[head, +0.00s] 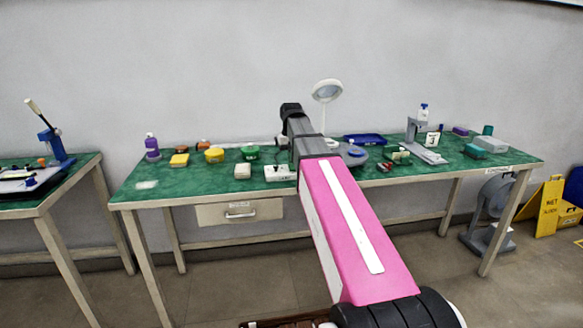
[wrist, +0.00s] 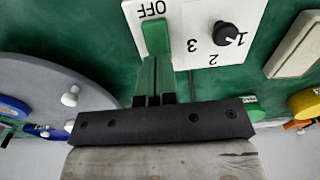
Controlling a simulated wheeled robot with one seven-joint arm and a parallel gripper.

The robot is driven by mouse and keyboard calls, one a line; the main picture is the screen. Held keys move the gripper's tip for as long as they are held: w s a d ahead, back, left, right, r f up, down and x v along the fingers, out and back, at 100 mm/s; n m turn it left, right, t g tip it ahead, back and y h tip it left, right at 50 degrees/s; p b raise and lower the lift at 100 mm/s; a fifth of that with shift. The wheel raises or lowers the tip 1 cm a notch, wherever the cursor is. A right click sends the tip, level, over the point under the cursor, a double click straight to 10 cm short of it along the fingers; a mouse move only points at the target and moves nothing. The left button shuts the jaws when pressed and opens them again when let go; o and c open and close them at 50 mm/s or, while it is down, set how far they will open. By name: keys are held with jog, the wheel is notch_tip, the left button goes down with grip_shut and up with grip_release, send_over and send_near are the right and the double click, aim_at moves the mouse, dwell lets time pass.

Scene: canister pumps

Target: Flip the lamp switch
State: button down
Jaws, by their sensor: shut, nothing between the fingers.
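The lamp switch is a green rocker (wrist: 155,37) on a white panel (wrist: 195,55), with "OFF" printed beside it and a black knob (wrist: 227,35) marked 1, 2, 3. In the head view the white switch box (head: 279,174) sits at the table's front edge, left of my arm. My gripper (wrist: 156,63) is shut and empty, its slim fingers pointing at the rocker's near end. Fingertips and rocker nearly meet in the wrist view; I cannot tell whether they touch. A white ring-headed lamp (head: 327,91) stands behind my arm. My arm hides the gripper in the head view.
The green table (head: 190,188) holds several small items. A grey round base (wrist: 60,85) lies left of the gripper in the wrist view. A pale block (wrist: 297,45) and a yellow container (wrist: 305,103) are to the right. A drawer (head: 240,212) hangs below the front edge.

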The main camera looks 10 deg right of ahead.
jog(key=shift+f, duration=0.65)
dwell(0.3)
jog(key=shift+r, duration=3.55)
